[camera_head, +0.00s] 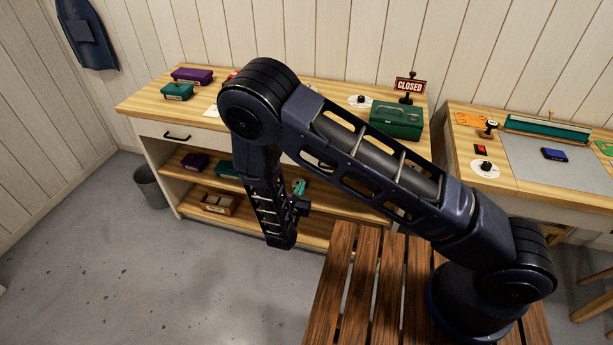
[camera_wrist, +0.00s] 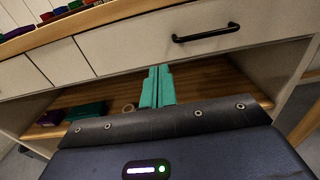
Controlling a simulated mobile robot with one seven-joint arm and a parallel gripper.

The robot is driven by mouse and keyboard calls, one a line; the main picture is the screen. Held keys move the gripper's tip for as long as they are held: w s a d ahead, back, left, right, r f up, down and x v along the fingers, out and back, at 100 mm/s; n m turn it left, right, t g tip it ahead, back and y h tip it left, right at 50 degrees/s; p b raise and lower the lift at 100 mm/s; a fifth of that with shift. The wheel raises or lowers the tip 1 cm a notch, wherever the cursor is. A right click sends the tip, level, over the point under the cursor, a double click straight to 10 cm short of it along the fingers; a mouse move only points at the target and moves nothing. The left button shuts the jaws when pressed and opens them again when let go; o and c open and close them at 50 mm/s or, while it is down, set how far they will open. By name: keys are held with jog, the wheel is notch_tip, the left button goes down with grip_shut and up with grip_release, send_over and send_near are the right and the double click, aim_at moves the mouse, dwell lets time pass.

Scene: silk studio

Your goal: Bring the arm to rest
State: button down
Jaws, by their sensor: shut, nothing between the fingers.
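My arm rises from its base at the lower right of the head view, bends at a high elbow, and its forearm hangs down in front of the wooden cabinet (camera_head: 150,104). My gripper (camera_head: 299,187) shows small and teal at the end of the arm, in front of the shelf opening and partly hidden by the arm. In the wrist view my gripper (camera_wrist: 159,72) has its two teal fingers together with nothing between them. They point toward the shelf opening, below a drawer with a black handle (camera_wrist: 206,33).
A slatted wooden bench (camera_head: 341,300) lies under my arm's base. Purple and teal boxes sit on the cabinet top and shelf. A green case (camera_head: 396,120) and a CLOSED sign (camera_head: 410,85) stand at its right end. A bin (camera_head: 150,186) stands left. Floor at lower left is clear.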

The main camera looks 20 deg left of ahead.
jog(key=w+d+r+m+g+h, duration=0.45)
jog(key=w+d+r+m, duration=0.2)
jog(key=d+r, duration=0.3)
jog(key=w+d+r+m+g+h, duration=0.3)
jog(key=w+d+r+m+h, duration=0.3)
jog(key=d+r, duration=0.35)
jog(key=s+d+r+m+g+y, duration=0.1)
jog(key=d+r+m+g, duration=0.35)
jog(key=d, duration=0.45)
jog(key=s+d+r+m+g, duration=0.1)
jog(key=d+r+m+g, duration=0.2)
jog(key=d+r+m, duration=0.45)
jog(key=s+d+r+m+t+y, duration=0.1)
jog(key=s+d+r+m+y, duration=0.8)
jog(key=s+d, duration=0.6)
notch_tip(320, 180, up, 4)
jog(key=shift+s+d+f+m+t, duration=0.2)
jog(key=shift+s+d+m+t, duration=0.15)
jog(key=shift+s+m, duration=0.8)
